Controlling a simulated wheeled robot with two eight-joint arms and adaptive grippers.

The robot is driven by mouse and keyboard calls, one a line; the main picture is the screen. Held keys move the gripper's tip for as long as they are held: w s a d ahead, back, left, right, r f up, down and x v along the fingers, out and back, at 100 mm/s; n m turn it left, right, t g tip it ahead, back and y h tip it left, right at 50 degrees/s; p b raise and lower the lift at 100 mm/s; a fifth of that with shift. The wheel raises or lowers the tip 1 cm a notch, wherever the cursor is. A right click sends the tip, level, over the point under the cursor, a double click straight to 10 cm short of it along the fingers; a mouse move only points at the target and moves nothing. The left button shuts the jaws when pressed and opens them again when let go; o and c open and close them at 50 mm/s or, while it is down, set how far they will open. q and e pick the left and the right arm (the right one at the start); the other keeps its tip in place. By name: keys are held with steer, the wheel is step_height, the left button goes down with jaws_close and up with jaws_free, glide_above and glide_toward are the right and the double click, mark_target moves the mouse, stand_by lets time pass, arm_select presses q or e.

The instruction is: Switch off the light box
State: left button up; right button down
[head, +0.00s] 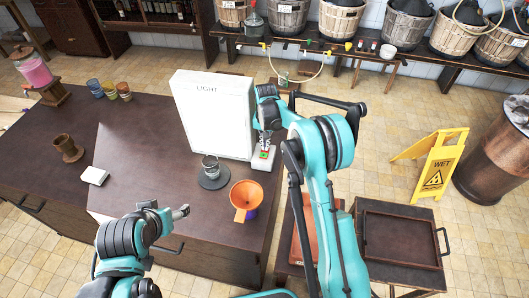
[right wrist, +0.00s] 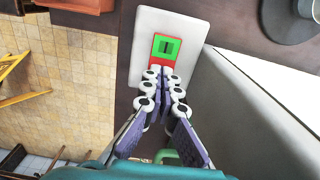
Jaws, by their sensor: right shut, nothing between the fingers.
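The light box (head: 212,115) is a tall white panel marked LIGHT, standing on the dark table; its face looks pale white. A white switch block with a green and red rocker (head: 264,154) is at its right foot. In the right wrist view, the green half (right wrist: 166,46) shows a dark mark, and the red half is partly hidden behind my fingers. My right gripper (head: 265,138) is shut and empty, its fingertips (right wrist: 163,76) at the red half; I cannot tell if they touch. My left gripper (head: 181,212) is over the table's front, its opening unclear.
A small jar on a dark round stand (head: 213,180) and an orange funnel (head: 245,197) stand in front of the box. A white block (head: 94,176), cups (head: 110,90) and a pink flask (head: 34,69) are at left. A yellow wet-floor sign (head: 436,170) stands right.

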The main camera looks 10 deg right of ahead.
steer(key=shift+r+p, duration=1.7)
steer(key=shift+r, duration=1.7)
